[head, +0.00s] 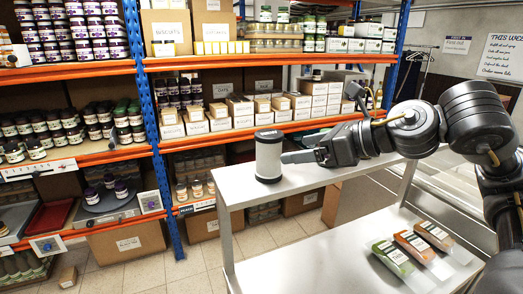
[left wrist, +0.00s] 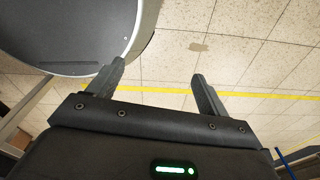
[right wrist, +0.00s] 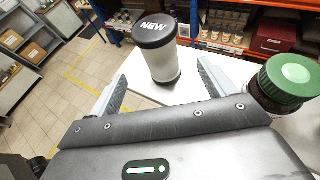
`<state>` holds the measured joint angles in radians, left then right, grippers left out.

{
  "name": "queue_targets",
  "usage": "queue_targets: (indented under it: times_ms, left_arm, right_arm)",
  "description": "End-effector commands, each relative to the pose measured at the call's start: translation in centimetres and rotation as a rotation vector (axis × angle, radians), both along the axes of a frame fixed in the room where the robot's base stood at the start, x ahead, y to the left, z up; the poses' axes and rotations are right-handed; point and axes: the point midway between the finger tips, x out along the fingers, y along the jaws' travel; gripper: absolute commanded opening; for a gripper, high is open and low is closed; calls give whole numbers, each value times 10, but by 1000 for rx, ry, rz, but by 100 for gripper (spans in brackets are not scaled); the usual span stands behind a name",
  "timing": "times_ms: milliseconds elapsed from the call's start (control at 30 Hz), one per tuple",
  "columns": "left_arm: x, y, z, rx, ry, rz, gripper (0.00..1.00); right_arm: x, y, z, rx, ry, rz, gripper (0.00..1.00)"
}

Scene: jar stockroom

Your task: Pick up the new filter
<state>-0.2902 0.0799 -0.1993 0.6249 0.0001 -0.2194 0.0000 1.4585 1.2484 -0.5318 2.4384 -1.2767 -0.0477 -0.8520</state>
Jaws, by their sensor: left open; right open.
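The new filter (head: 268,158) is a white cylinder with dark end caps, standing upright near the end of a pale tabletop (head: 300,174). In the right wrist view its dark top cap reads "NEW" and its white body (right wrist: 162,63) shows between my right fingers. My right gripper (head: 287,157) is open, level with the filter and just to its right in the head view; it also shows in the right wrist view (right wrist: 161,75). I cannot tell whether the fingers touch the filter. My left gripper (left wrist: 158,70) is open and empty above the floor, outside the head view.
A green-lidded jar (right wrist: 288,80) stands close beside my right gripper. Several labelled packs (head: 413,243) lie on the lower shelf of the table. Orange-and-blue racks (head: 75,75) with jars and boxes stand behind. A round grey surface (left wrist: 75,30) is near my left gripper.

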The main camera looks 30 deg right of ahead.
Motion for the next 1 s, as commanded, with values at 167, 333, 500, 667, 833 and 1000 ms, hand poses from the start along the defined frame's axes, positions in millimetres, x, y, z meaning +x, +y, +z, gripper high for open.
queue_targets:
  times_ms: [167,333,500,667,833,1000]
  left_arm:
    - [-13,0,5,1,18,0,79]
    - [-24,1,12,2,33,0,79]
    - [-20,1,15,2,28,-1,79]
    - [-5,0,16,0,8,-1,79]
    - [-3,-1,34,0,4,-1,79]
    - [-11,0,41,0,14,-1,79]
  right_arm:
    - [6,0,-3,1,3,-11,83]
    - [27,12,-14,2,4,-14,83]
    - [40,19,-21,1,2,-15,83]
    - [42,21,-22,1,0,-13,83]
    - [60,31,-27,3,7,-11,83]
    - [78,41,-38,2,3,-10,83]
